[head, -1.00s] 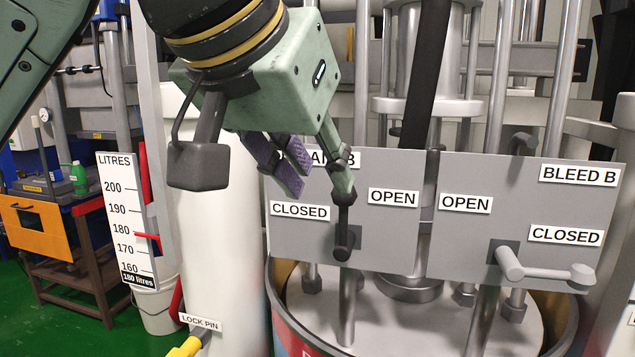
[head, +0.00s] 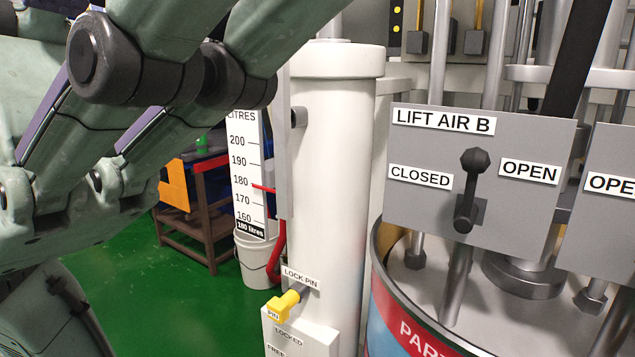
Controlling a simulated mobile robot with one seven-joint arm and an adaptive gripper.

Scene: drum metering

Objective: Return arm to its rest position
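Green and dark linkages that look like part of my gripper (head: 150,100) fill the left side of the head view, very close to the camera. Purple strips show between them. The fingertips cannot be made out, so its opening is unclear. Nothing held can be seen. The linkages are apart in the picture from the dark LIFT AIR B lever (head: 472,188). That lever points up, between the CLOSED and OPEN labels on its grey panel (head: 415,215).
A white column (head: 335,190) stands mid-view with a yellow lock pin (head: 283,306) low on it. A drum (head: 400,300) stands below the panel. A LITRES scale (head: 243,180), a white bucket (head: 256,262) and a brown bench (head: 205,230) are behind. Green floor (head: 180,310) is open at lower left.

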